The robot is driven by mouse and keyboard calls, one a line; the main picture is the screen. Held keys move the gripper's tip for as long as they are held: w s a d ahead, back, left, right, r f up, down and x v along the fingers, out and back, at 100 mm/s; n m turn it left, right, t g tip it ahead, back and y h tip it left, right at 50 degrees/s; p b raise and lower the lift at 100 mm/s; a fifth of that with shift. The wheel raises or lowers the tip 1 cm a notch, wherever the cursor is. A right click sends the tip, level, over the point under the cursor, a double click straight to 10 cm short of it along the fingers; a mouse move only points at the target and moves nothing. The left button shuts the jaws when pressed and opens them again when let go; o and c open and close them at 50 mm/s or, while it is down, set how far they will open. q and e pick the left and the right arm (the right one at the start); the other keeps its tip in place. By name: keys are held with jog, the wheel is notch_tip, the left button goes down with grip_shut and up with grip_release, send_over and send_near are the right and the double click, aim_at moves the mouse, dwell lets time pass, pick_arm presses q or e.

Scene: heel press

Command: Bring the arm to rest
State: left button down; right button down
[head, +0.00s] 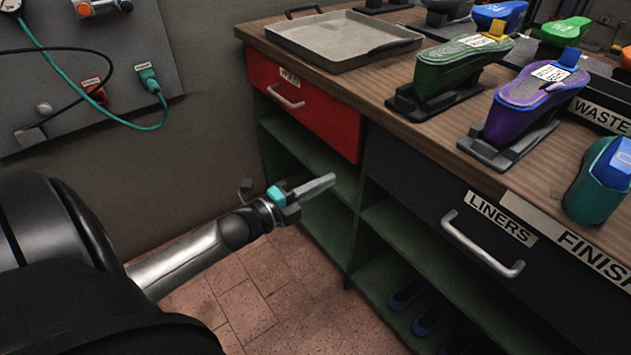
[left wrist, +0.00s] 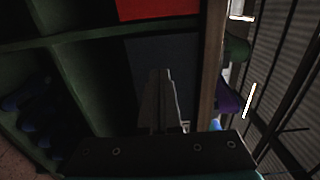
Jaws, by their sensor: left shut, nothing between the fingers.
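My left arm comes in from the left in the head view. Its gripper (head: 318,187) hangs in the air in front of the bench's open shelves, below the level of the bench top. The fingers are together and hold nothing. In the left wrist view the shut fingers (left wrist: 160,95) point towards the dark front of the bench. My right gripper is in neither view.
The bench has a red drawer (head: 300,105) and a dark liners drawer (head: 430,190), both shut. A metal tray (head: 340,38), a green shoe form (head: 455,70) and a purple one (head: 522,105) stand on top. Blue items (head: 432,318) lie on a low shelf. A wall panel (head: 100,50) with cables hangs left.

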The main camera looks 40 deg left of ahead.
pick_arm(q)
jog(key=shift+v, duration=0.9)
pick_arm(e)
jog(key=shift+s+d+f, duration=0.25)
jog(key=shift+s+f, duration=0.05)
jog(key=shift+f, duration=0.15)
